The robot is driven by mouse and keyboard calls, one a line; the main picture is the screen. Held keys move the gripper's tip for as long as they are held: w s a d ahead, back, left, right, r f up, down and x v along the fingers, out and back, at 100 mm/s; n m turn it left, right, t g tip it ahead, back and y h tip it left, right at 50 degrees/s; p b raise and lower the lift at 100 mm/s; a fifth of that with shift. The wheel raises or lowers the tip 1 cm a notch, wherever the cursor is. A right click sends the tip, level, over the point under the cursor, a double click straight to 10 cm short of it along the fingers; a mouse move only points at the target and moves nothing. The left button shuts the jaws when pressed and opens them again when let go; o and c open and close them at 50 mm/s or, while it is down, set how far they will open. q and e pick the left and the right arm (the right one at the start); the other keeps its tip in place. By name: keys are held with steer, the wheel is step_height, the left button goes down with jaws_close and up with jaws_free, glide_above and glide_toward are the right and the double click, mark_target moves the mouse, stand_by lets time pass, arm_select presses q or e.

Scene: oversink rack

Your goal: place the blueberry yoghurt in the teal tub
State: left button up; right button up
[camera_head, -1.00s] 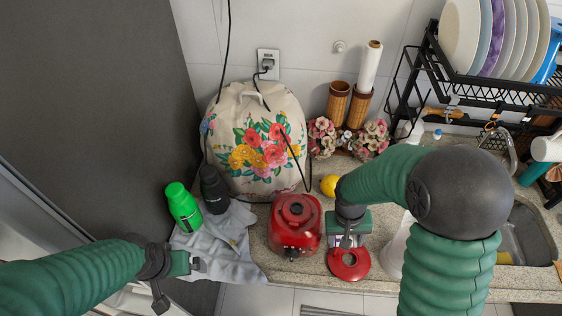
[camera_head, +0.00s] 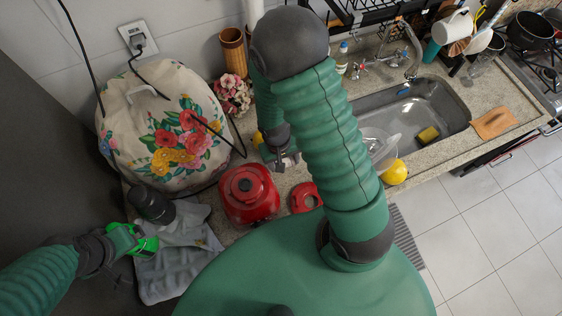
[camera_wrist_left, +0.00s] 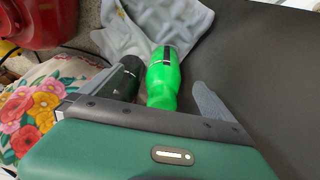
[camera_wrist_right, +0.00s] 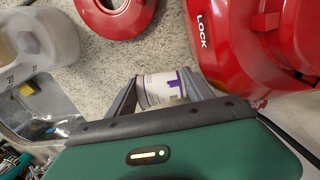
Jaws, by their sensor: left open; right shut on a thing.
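The blueberry yoghurt, a small white cup with a purple label (camera_wrist_right: 165,88), is between the fingers of my right gripper (camera_wrist_right: 168,92) in the right wrist view. That gripper (camera_head: 284,162) is shut on it beside the red appliance; the arm mostly hides the cup in the head view. My left gripper (camera_head: 132,238) is open around or just over a bright green bottle (camera_head: 147,246), which also shows between the fingers in the left wrist view (camera_wrist_left: 162,82). I cannot make out a clear teal tub; a narrow teal container (camera_head: 431,51) stands at the back right.
The red appliance (camera_head: 249,196) and red lid (camera_head: 305,197) are close to my right gripper. A dark bottle (camera_head: 152,204) stands on the grey cloth (camera_head: 178,265). A flowered cover (camera_head: 165,135) is behind. The sink (camera_head: 440,105) holds a yellow sponge (camera_head: 428,135).

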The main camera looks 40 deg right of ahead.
steer(key=f, duration=0.3)
steer(key=shift+w+f, duration=0.15)
steer(key=shift+w, duration=0.05)
steer(key=shift+d+f, duration=0.1)
steer(key=shift+s, duration=0.35)
steer(key=o, duration=1.3)
arm_select(q)
steer(key=shift+w, duration=0.1)
arm_select(e)
steer(key=shift+o, duration=0.2)
steer(key=shift+w, duration=0.2)
